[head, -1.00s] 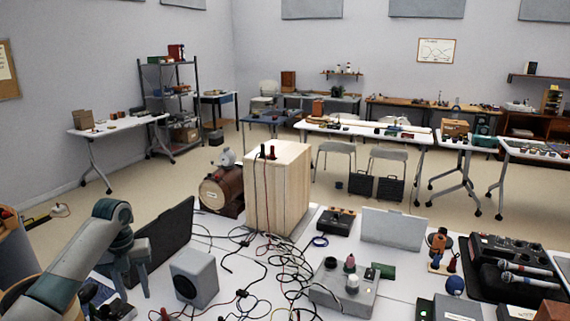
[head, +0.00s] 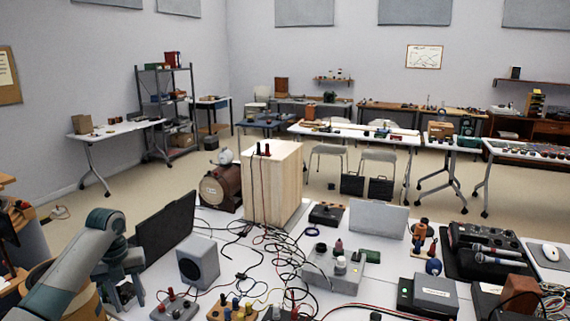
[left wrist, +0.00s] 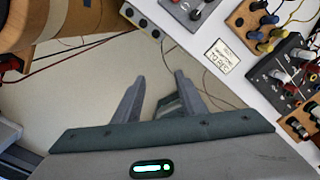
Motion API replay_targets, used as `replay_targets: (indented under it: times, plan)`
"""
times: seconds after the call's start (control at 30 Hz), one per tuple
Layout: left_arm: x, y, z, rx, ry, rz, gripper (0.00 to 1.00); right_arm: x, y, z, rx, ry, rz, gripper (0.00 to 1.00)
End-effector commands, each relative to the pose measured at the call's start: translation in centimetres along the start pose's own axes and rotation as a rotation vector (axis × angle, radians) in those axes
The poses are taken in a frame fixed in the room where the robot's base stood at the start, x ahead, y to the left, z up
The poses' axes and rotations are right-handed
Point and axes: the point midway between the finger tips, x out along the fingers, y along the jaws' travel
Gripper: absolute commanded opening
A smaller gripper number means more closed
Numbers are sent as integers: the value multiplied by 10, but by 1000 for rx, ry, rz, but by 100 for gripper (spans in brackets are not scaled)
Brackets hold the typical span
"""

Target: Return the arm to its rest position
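My left arm enters the head view at the lower left. Its gripper (head: 127,298) points down beside the near edge of the white table, left of the small grey speaker (head: 198,263). In the left wrist view the two fingers of this gripper (left wrist: 158,80) stand apart with nothing between them. Bare floor shows beyond the fingers, with the table edge to their right. My right gripper is in neither view.
The white table (head: 225,226) holds a wooden speaker box (head: 275,190), a dark panel (head: 166,230), cables and several devices. A round wooden object (left wrist: 45,25) is close to the left gripper at upper left. Open floor (head: 110,205) lies beyond the table.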

Motion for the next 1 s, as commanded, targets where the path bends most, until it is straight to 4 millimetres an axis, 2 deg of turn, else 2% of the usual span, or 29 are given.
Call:
replay_targets:
  times: [0.13, 0.33, 0.57, 0.67, 0.77, 0.8, 0.87, 1.0]
  plan:
    - [20, -3, -1, -60, -2, -6, 38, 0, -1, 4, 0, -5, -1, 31]
    - [55, -6, -3, -169, -8, -14, 38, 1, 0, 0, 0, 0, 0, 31]
    - [121, -10, -12, -372, -18, -28, 38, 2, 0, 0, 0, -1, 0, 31]
    - [162, -10, -21, -494, -22, -34, 38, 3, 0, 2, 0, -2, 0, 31]
    - [215, -9, -37, -654, -29, -40, 38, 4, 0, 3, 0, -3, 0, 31]
    - [239, -8, -45, -726, -33, -44, 38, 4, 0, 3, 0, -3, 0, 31]
    - [274, -6, -60, -835, -40, -48, 38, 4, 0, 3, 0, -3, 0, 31]
    - [352, 4, -102, -1078, -56, -56, 38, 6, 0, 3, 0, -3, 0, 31]
